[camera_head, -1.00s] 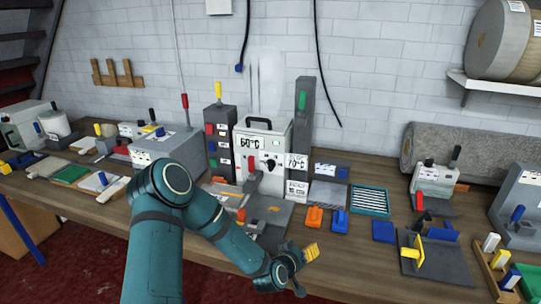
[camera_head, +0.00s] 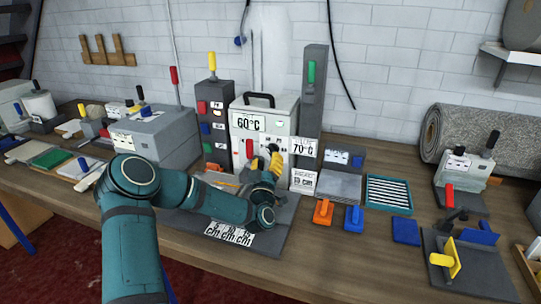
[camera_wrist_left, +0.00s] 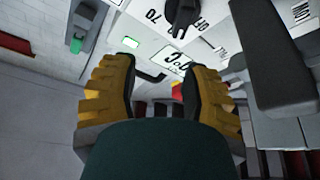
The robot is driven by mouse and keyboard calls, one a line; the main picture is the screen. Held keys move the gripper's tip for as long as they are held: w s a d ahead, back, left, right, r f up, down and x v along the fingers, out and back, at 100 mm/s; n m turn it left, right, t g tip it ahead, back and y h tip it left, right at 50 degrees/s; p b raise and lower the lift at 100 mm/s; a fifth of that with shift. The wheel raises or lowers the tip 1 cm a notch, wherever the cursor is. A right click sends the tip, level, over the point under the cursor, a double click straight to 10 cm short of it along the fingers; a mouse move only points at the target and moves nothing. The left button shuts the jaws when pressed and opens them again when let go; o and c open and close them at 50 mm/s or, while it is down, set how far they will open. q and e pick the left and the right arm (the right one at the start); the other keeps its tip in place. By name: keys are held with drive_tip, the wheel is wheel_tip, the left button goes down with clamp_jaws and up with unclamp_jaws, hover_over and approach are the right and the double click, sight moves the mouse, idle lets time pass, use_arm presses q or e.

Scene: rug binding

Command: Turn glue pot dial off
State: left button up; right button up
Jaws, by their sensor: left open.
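The glue pot (camera_head: 275,117) is a pale box with a black top handle, a "60°C" label and a red lever on its front. My left gripper (camera_head: 267,163) is open in front of the pot's lower right front, its yellow fingers covering part of it. In the left wrist view the open fingers (camera_wrist_left: 160,80) have nothing gripped between them. The black dial (camera_wrist_left: 182,14) shows beyond the fingertips at the top of that view, with printed numbers around it, and is apart from them. In the head view the gripper largely hides the dial. My right gripper is not in view.
A tall grey post (camera_head: 312,105) with a green handle and a "70°C" card (camera_head: 305,148) stand right of the pot. A dark tower (camera_head: 213,120) with coloured switches stands left. Orange and blue blocks and a teal tray (camera_head: 388,194) lie to the right.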

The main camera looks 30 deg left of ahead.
sight(270, 153)
use_arm(q)
drive_tip(key=w+a, duration=0.1)
drive_tip(key=w, duration=0.1)
drive_tip(key=w+a+f, duration=0.1)
drive_tip(key=w, duration=0.1)
drive_tip(key=w+a, duration=0.1)
drive_tip(key=w, duration=0.1)
drive_tip(key=shift+w+f, duration=0.25)
drive_tip(key=shift+w, duration=0.05)
clamp_jaws()
